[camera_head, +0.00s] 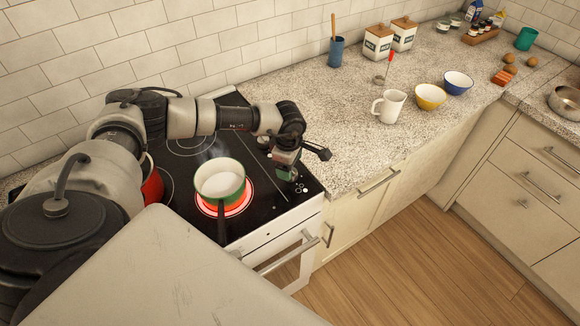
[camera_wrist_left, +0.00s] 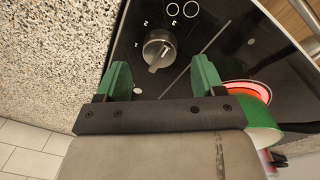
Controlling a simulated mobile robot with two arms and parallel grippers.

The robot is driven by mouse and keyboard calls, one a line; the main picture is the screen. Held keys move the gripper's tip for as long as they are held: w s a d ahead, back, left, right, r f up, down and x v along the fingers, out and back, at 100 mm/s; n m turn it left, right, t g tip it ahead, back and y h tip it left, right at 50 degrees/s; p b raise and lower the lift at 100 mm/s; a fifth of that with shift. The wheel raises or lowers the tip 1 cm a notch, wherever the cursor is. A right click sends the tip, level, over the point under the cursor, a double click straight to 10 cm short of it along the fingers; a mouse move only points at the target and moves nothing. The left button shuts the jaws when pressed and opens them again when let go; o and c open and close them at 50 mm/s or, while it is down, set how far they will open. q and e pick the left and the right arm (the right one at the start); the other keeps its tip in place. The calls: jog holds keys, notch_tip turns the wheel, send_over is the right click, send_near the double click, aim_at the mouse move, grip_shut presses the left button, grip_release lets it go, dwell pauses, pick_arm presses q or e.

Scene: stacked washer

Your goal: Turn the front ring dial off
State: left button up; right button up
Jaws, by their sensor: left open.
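The dial (camera_wrist_left: 159,48) is a round silver knob with a raised grip bar, on the black cooktop in the left wrist view. Markings are printed around it. My left gripper (camera_wrist_left: 160,68) has two green fingers, spread apart and empty. In the picture, the dial lies between and just beyond their tips; contact cannot be told. In the head view my left gripper (camera_head: 286,170) is over the cooktop's right side and hides the surface below. The front ring (camera_head: 229,211) glows red under a green pot (camera_head: 220,182) with a white inside. My right gripper is not in view.
The pot's dark handle (camera_head: 222,232) points toward the front edge. The glowing ring also shows in the wrist view (camera_wrist_left: 250,90). The granite counter (camera_head: 340,150) starts right of the cooktop. A white mug (camera_head: 394,107) and two bowls stand farther right.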

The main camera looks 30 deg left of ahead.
pick_arm(q)
jog(key=shift+f, duration=1.7)
jog(key=c, duration=0.9)
